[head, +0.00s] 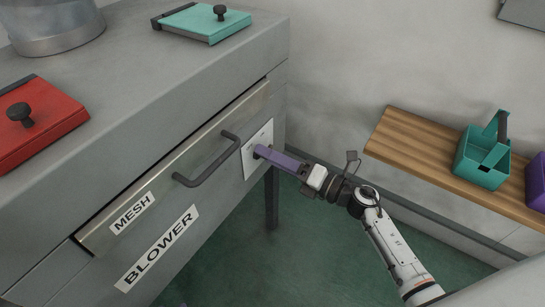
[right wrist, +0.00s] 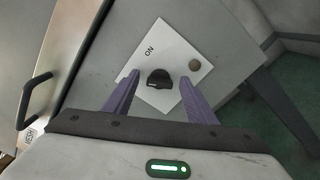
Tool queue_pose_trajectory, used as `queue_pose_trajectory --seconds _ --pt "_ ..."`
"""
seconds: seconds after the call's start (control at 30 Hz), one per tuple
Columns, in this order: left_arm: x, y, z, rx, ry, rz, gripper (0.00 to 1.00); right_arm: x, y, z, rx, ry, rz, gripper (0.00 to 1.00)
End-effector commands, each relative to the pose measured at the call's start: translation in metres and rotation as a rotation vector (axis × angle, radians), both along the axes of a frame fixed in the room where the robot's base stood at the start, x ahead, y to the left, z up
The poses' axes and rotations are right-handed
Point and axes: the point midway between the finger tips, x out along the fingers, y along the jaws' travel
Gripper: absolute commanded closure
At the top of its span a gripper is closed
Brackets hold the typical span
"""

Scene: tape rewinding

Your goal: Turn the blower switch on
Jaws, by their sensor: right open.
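The blower switch is a black knob (right wrist: 159,80) on a white plate (right wrist: 172,50) marked "ON". The plate also shows in the head view (head: 259,137), on the front of the grey cabinet near its right edge. My right gripper (right wrist: 157,88) has purple fingers, open, one on each side of the knob in the right wrist view. Whether the fingers touch the knob I cannot tell. In the head view my right gripper (head: 264,153) reaches the plate and hides the knob. My left gripper is not in view.
A drawer labelled "MESH" with a dark handle (head: 207,163) lies left of the plate, above a "BLOWER" label (head: 158,246). Red (head: 40,120) and teal (head: 207,22) lids are on the cabinet top. A wooden shelf (head: 440,165) holds a teal caddy (head: 480,163).

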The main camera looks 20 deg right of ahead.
Motion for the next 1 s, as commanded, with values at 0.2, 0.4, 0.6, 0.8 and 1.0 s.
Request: queue_pose_trajectory --seconds 0.2,0.4,0.6,0.8,1.0 --pt "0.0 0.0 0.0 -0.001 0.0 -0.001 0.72 0.0 0.0 0.0 0.0 0.0 0.0 0.67" --pt "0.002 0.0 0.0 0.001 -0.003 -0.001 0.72 -0.001 0.0 0.0 0.0 0.0 0.0 0.9" --pt "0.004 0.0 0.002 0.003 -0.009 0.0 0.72 -0.001 0.0 0.001 0.018 0.015 0.002 0.9" --pt "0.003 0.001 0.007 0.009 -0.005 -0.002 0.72 0.0 -0.001 0.001 0.086 0.071 0.002 0.9" --pt "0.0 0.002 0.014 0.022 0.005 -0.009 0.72 0.0 -0.001 0.001 0.211 0.17 0.001 0.9"
